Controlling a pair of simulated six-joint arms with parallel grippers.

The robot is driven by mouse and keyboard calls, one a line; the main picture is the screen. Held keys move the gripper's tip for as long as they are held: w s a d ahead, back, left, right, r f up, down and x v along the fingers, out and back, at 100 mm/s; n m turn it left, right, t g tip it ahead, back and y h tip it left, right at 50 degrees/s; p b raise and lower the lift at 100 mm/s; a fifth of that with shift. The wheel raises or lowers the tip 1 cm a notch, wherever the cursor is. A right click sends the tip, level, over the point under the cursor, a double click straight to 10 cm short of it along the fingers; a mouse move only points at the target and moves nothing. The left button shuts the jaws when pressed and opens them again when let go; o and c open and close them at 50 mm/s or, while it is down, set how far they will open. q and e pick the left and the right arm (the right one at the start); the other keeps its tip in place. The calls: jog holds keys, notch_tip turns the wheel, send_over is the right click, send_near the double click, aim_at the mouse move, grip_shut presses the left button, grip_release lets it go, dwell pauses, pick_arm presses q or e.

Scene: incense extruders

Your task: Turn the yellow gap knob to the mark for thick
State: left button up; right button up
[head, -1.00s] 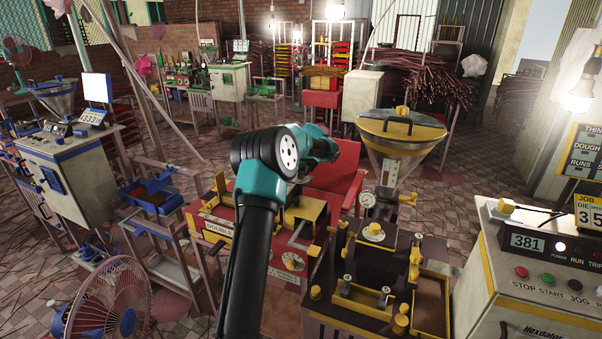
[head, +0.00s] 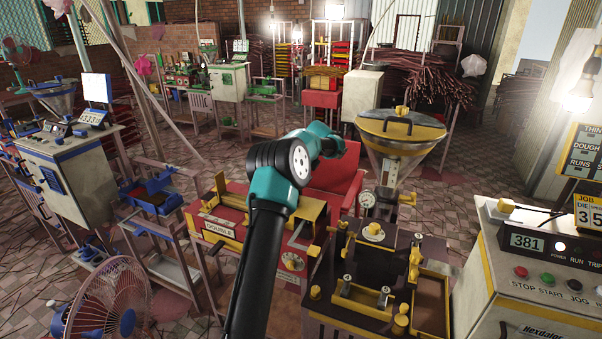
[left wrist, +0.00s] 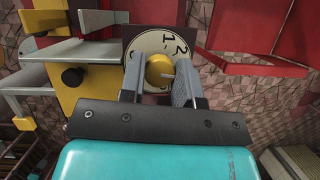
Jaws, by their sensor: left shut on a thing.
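In the left wrist view, a round yellow knob (left wrist: 158,72) sits in front of a pale dial plate (left wrist: 150,43) with black numerals 1 and 2 showing. A thin pale line on the knob's face points to the right. My left gripper (left wrist: 160,80) is shut on the knob, with one grey finger on each side of it. The fingers and knob hide the lower dial. In the head view, my left arm crosses the middle, and its gripper and the held knob cannot be made out. My right gripper is in neither view.
A red machine labelled DOUBLE (head: 218,228) stands beside my arm. Right of it is a dark machine with yellow parts (head: 345,300) below a yellow-rimmed hopper (head: 402,128). A control box (head: 535,285) reads 381. A pink fan (head: 105,305) stands at lower left.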

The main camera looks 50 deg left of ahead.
pick_arm(q)
jog(key=shift+n, duration=0.6)
jog(key=o, duration=0.9)
jog(key=shift+r, duration=1.85)
jog(key=s+d, duration=0.3)
jog(key=d, duration=0.1)
jog(key=s+d+r, duration=0.1)
jog(key=s+d, duration=0.6)
jog(key=d, duration=0.1)
jog(key=shift+s+r, duration=0.15)
jog(key=shift+s, duration=0.15)
